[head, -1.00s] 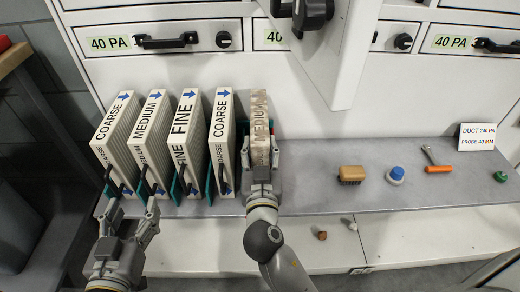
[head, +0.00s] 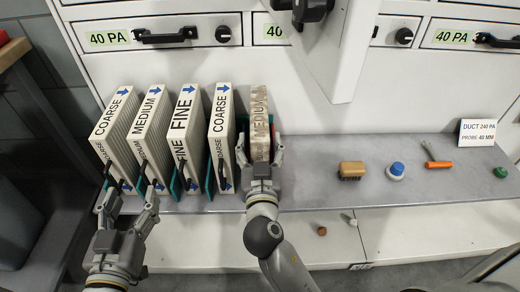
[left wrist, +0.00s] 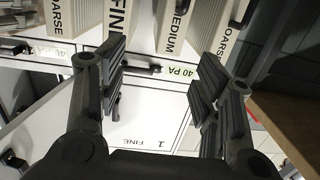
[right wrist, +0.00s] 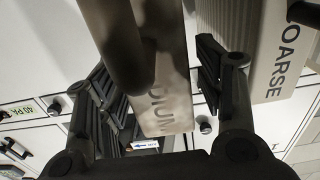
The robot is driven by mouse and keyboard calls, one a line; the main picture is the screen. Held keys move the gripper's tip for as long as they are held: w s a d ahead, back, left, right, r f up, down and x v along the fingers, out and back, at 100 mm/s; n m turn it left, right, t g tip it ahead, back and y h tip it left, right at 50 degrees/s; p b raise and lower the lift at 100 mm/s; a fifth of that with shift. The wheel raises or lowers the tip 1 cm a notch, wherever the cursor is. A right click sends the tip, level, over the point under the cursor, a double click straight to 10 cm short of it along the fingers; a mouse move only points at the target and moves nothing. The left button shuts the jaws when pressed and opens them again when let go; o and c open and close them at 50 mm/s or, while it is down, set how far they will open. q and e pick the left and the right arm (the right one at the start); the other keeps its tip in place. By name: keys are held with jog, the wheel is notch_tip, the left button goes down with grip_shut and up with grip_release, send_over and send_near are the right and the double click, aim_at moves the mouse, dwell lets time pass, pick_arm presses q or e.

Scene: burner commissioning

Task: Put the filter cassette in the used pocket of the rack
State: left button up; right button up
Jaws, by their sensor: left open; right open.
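The dirty, brown-stained MEDIUM filter cassette (head: 259,106) stands upright in the rightmost pocket of the rack (head: 209,186), at the end of the row. My right gripper (head: 260,150) is open at its front, with a finger on either side. In the right wrist view the stained cassette (right wrist: 160,105) shows between the spread fingers, its dark handle close to the camera. I cannot tell whether the fingers touch it. The pocket floor and any label are hidden. My left gripper (head: 128,205) is open and empty, low in front of the left cassettes.
Clean COARSE (head: 115,115), MEDIUM (head: 150,112), FINE (head: 183,120) and second COARSE (head: 221,115) cassettes stand to the left. A brush (head: 351,170), a blue-capped item (head: 397,171) and an orange-handled tool (head: 438,164) lie on the shelf to the right. A white panel (head: 335,50) hangs above.

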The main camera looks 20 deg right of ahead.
jog(key=shift+r+p, duration=0.25)
jog(key=shift+p, duration=0.1)
pick_arm(q)
notch_tip(320, 180, up, 6)
jog(key=t+h+b, duration=0.1)
jog(key=t+b, duration=0.1)
jog(key=t, duration=0.1)
jog(key=shift+d+t, duration=0.35)
jog(key=shift+t, duration=0.05)
pick_arm(e)
jog(key=v, duration=1.2)
